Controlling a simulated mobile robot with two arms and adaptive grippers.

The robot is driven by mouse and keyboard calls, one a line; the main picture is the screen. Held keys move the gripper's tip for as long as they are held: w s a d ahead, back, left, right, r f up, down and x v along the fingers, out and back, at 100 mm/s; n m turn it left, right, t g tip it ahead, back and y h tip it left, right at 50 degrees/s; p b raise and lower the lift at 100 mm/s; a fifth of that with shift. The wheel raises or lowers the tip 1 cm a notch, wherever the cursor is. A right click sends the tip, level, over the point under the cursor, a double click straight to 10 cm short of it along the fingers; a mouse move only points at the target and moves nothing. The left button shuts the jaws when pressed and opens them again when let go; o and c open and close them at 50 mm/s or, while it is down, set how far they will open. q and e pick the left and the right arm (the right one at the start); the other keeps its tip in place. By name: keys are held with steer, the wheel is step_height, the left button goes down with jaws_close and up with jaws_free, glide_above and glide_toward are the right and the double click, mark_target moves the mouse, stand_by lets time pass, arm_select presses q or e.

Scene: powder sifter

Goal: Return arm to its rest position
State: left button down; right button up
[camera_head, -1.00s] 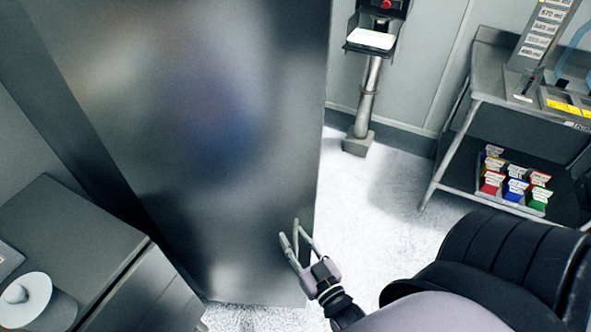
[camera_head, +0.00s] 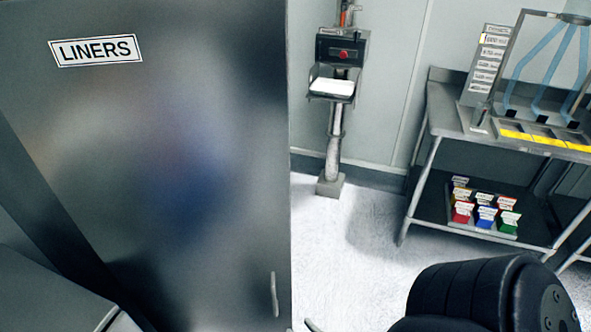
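My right arm (camera_head: 490,295) shows at the bottom right as a black, ribbed link. Of my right gripper, only what looks like one pale fingertip (camera_head: 313,325) shows at the bottom edge, right of the cabinet door and apart from its handle (camera_head: 274,295). The rest of that gripper is cut off by the frame, so I cannot tell whether it is open or shut. My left arm and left gripper are not in view.
A tall metal cabinet labelled LINERS (camera_head: 190,160) fills the left. A grey counter (camera_head: 50,295) is at bottom left. A pedestal unit (camera_head: 333,150) stands at the back. A steel bench (camera_head: 445,115) with coloured boxes (camera_head: 485,212) below is right. Pale floor (camera_head: 345,250) lies between.

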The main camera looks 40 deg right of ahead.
steer(key=shift+s, duration=0.1)
stand_by(0.5)
steer(key=s+a+f+n+g+y, duration=0.1)
steer(key=s+a+f+g+y, duration=0.2)
steer(key=f, duration=1)
steer(key=s+a+f+n+g, duration=0.1)
steer(key=a+f+g, duration=0.3)
steer(key=f, duration=0.9)
steer(key=s+d+f+n+g, duration=0.1)
steer(key=s+d+f+g, duration=0.2)
steer(key=s+f+g, duration=0.2)
steer(key=s+d+f+g, duration=0.3)
steer(key=s+f+g, duration=0.1)
steer(key=s+f, duration=0.5)
steer(key=shift+d+f+n+g+h, duration=0.35)
steer(key=shift+f+n+g+h, duration=0.05)
steer(key=shift+f, duration=0.3)
